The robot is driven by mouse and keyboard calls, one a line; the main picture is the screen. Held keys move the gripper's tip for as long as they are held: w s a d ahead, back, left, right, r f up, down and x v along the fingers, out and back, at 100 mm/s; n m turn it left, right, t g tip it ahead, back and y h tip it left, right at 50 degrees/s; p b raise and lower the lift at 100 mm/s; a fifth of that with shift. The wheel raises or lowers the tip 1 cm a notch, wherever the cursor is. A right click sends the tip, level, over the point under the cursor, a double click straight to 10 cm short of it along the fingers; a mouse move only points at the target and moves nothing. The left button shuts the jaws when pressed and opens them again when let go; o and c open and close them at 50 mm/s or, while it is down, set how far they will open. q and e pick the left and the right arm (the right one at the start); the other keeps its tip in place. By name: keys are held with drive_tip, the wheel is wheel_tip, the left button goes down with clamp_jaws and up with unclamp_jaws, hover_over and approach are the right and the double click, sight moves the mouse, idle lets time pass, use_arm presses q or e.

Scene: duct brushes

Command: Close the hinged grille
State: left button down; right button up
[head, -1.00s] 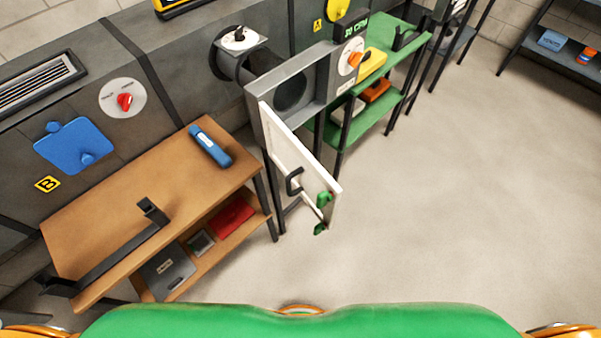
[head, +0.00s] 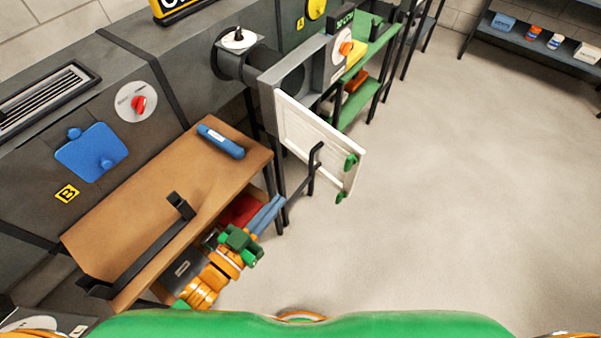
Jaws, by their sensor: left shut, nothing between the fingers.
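The hinged grille (head: 305,135) is a white panel with a dark handle (head: 315,165) and green catches (head: 349,162) at its free edge. It stands open, swung out from the grey duct housing (head: 283,75), whose round opening is partly in sight behind it. My left gripper (head: 274,205) has blue fingers held together with nothing between them. In the picture it is below and left of the grille, in front of the bench's lower shelf, apart from the panel. My right gripper is out of view.
A wooden bench (head: 130,215) at left holds a blue cylinder (head: 221,142) and a dark bracket (head: 150,250). A green shelf (head: 360,100) stands behind the grille. The floor to the right is clear.

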sight(310, 164)
use_arm(q)
drive_tip(key=x, duration=1)
drive_tip(key=shift+w, duration=0.25)
